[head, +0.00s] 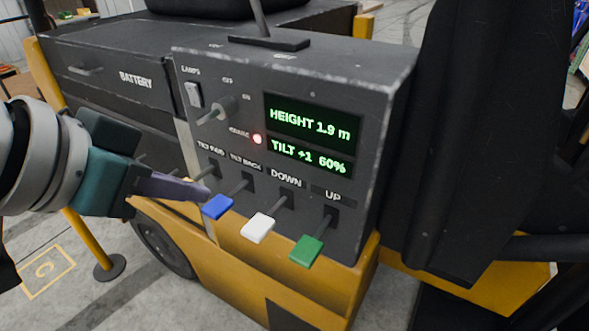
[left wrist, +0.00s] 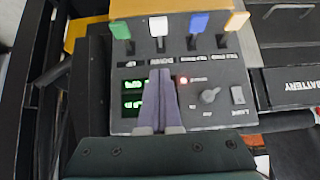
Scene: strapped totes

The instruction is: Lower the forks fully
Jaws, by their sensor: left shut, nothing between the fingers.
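A dark control panel (head: 225,135) carries a green-lit display (head: 310,133) reading HEIGHT 1.9 m and TILT +1 60%. Along its lower edge, levers stick out: a white-tipped one (head: 258,228) under DOWN, a green one (head: 306,250) under UP and a blue one (head: 217,207) under TILT BACK. The yellow TILT FWD tip is mostly hidden behind my left gripper (head: 203,190), but shows in the left wrist view (left wrist: 237,21). The left gripper is shut and empty, in front of the panel; its fingers (left wrist: 160,72) point toward the white lever in the wrist view. The forks are not visible.
A key switch (head: 217,110), a lamp rocker switch (head: 193,94) and a lit red light (head: 257,139) sit on the panel. A battery box (head: 110,78) is to the left. A black upright part (head: 460,130) stands close on the right.

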